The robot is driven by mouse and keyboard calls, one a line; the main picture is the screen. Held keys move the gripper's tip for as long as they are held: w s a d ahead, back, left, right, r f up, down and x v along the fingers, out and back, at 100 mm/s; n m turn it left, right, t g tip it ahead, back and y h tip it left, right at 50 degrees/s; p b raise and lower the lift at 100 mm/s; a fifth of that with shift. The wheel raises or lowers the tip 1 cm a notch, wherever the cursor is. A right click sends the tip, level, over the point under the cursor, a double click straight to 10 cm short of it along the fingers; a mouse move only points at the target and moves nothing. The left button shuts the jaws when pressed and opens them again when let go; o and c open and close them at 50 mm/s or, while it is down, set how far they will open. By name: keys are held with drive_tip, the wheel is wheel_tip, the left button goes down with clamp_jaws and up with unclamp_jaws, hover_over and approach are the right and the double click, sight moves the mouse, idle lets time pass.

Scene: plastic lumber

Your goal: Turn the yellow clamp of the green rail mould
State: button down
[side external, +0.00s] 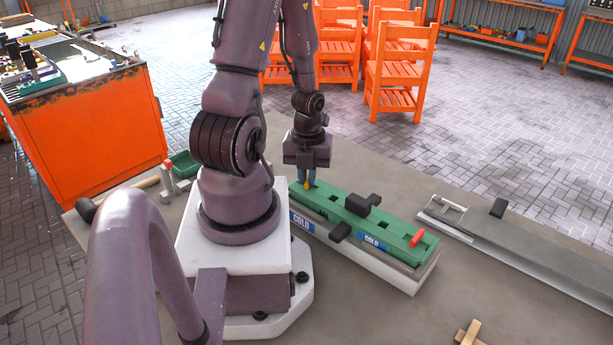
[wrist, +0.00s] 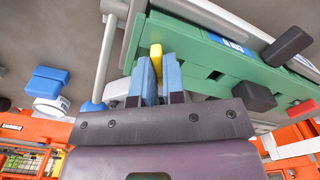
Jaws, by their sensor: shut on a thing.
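The green rail mould (side external: 345,212) lies on a pale base on the table, just right of my arm's base, and carries blue "COLD" labels. It also fills the upper right of the wrist view (wrist: 208,62). The yellow clamp (side external: 309,179) is at the mould's far left end. In the wrist view the yellow clamp (wrist: 156,55) stands between the blue fingers. My gripper (side external: 307,177) points down over that end. It also shows in the wrist view (wrist: 157,70), with its fingers shut on the clamp, which they partly hide.
Black blocks (side external: 358,205) and a red handle (side external: 417,237) sit on the mould. A grey rail (side external: 510,247) lies to the right. A hammer (side external: 88,209) and green tray (side external: 184,163) are left of my base. The table in front of the mould is mostly clear.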

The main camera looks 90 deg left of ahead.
drive_tip(key=shift+m, duration=1.4)
drive_tip(key=m, duration=0.3)
drive_tip(key=shift+m, duration=0.4)
drive_tip(key=c, duration=1.1)
unclamp_jaws()
drive_tip(key=shift+o, duration=0.2)
drive_tip(key=shift+w, duration=0.1)
